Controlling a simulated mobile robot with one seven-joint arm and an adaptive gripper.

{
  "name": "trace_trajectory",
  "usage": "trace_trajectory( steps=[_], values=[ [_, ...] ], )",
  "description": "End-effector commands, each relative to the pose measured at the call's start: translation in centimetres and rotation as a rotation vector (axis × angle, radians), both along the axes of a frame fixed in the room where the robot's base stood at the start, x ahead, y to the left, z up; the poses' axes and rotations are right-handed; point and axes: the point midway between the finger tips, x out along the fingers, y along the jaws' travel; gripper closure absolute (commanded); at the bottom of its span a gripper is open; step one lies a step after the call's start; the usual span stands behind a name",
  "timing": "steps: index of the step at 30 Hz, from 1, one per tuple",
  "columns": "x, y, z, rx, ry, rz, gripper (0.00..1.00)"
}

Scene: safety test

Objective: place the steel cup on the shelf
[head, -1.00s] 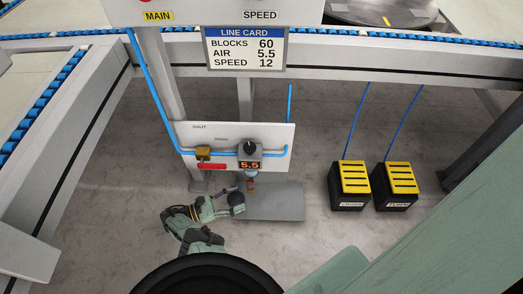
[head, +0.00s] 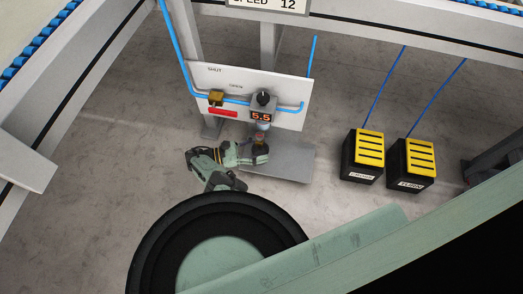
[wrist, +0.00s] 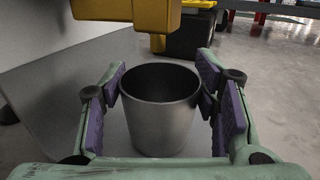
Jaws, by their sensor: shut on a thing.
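The steel cup (wrist: 160,120) is a grey, tapered, open-topped cup, upright between my purple-padded fingers in the wrist view. My gripper (wrist: 165,105) is shut on it from both sides. The cup looks empty inside. In the head view my gripper (head: 258,153) is over the left part of a flat grey plate (head: 295,170), likely the shelf, below the valve panel. The cup is too small and covered there to make out clearly. I cannot tell whether its base touches the plate.
A brass-yellow fitting (wrist: 155,15) hangs just above and beyond the cup. The white panel (head: 290,115) carries a gauge reading 5.5 (head: 262,116), a brass valve (head: 216,97) and blue tubing. Two black boxes with yellow tops (head: 364,150) (head: 414,160) stand to the right.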

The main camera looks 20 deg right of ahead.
Motion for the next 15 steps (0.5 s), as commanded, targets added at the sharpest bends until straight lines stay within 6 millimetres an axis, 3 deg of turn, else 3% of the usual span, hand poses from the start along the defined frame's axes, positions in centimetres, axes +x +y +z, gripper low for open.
trace_trajectory(
  steps=[8, 9, 15],
  values=[
    [0.00, -0.01, -0.51, 0.000, 0.000, -0.001, 0.73],
    [-0.01, -0.02, -0.32, 0.000, -0.001, -0.001, 0.42],
    [-0.01, -0.02, -0.32, 0.000, 0.000, 0.000, 0.29]
  ],
)
